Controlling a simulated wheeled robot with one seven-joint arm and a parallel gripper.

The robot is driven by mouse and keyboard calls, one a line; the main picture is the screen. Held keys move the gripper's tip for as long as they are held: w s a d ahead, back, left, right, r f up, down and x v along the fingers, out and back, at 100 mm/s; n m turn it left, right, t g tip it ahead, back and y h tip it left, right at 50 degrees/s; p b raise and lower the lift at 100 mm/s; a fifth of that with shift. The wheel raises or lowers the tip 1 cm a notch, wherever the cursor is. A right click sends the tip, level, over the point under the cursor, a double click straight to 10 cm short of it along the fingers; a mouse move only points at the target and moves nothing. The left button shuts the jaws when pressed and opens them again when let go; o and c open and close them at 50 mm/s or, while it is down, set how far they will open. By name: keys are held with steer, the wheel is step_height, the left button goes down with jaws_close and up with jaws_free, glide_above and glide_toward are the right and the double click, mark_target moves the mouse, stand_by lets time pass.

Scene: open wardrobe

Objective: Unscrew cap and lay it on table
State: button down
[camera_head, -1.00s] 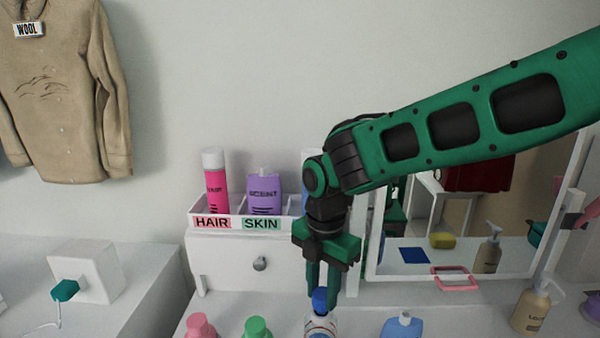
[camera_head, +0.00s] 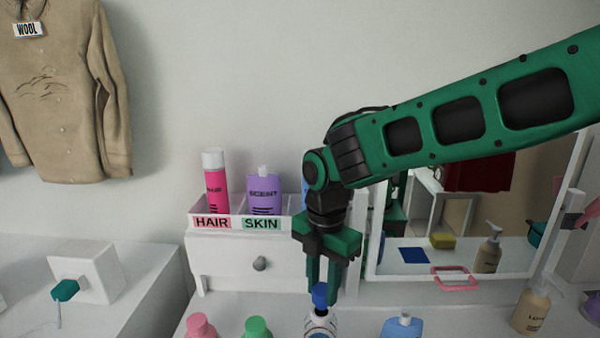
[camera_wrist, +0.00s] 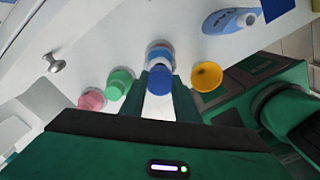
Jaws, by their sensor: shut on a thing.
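My gripper (camera_head: 322,294) points straight down over the white table (camera_head: 375,302). Its two fingers are shut on a blue cap (camera_head: 319,292). The cap is at the top of a white bottle (camera_head: 320,324) with coloured markings, whose lower part is cut off by the picture edge. In the wrist view the blue cap (camera_wrist: 160,79) sits between the fingers (camera_wrist: 160,92), and the bottle top (camera_wrist: 158,53) shows just beyond it. I cannot tell whether cap and bottle are still threaded together.
Pink (camera_head: 200,326) and green (camera_head: 256,327) bottles stand left of the white bottle, a blue bottle (camera_head: 403,325) right. The wrist view shows an orange round top (camera_wrist: 206,77) close by. Behind are a labelled tray (camera_head: 235,223), a drawer (camera_head: 228,262) and a mirror.

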steer(key=shift+r, duration=0.1)
steer(key=shift+r, duration=1.9)
steer(key=shift+s+a+f, duration=1.4)
steer(key=shift+s+f, duration=0.35)
steer(key=shift+f, duration=1.55)
steer(key=shift+s+a+f, duration=1.4)
steer(key=shift+s+f, duration=0.4)
steer(key=shift+f, duration=1.5)
steer(key=shift+s+a+f, duration=1.4)
steer(key=shift+s+f, duration=0.35)
steer(key=shift+f, duration=1.55)
